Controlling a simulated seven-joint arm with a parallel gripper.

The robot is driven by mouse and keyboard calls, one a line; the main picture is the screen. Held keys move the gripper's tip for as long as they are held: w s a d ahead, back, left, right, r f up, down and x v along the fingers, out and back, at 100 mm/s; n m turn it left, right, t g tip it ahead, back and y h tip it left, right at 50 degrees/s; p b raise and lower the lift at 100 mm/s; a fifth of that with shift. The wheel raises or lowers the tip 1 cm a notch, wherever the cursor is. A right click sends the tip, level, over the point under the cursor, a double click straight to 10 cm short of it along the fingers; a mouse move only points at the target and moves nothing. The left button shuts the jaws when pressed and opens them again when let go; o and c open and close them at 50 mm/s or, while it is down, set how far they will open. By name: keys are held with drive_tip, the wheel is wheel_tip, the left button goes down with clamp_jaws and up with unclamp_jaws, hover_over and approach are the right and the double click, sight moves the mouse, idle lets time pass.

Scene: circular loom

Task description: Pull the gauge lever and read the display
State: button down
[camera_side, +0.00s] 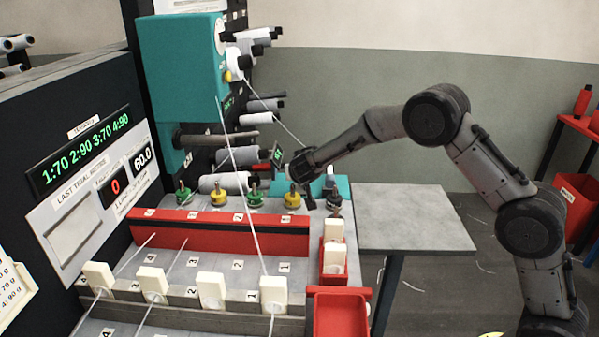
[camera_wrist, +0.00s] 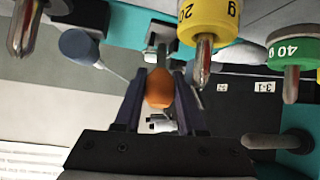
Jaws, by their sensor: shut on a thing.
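My gripper (camera_side: 308,200) reaches in from the right over the back of the bench, with its fingers pointing down. In the wrist view, its two dark fingers (camera_wrist: 158,100) are closed around an orange knob (camera_wrist: 159,88), which looks like the end of the gauge lever. A teal block (camera_side: 342,184) is to the right of my gripper. The knob is hidden in the side view.
Yellow (camera_side: 292,198) and green (camera_side: 254,195) weights stand left of my gripper; a yellow 20 g (camera_wrist: 208,18) and green 40 g weight (camera_wrist: 293,48) are close in the wrist view. A red rail (camera_side: 220,232) lies in front. The grey side table (camera_side: 410,215) is clear.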

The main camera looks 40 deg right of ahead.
drive_tip(key=shift+s+a+t+h, duration=0.15)
drive_tip(key=shift+a+t+h, duration=0.15)
drive_tip(key=shift+t, duration=0.2)
idle(0.3)
drive_tip(key=c, duration=0.5)
unclamp_jaws()
drive_tip(key=shift+d, duration=0.1)
drive_tip(key=shift+s+a+r, duration=0.2)
drive_tip(key=shift+s+a, duration=0.05)
drive_tip(key=shift+s, duration=0.15)
drive_tip(key=shift+v, duration=1.2)
wheel_tip(320, 180, up, 7)
drive_tip(key=shift+w, duration=0.15)
drive_tip(key=shift+d, duration=0.2)
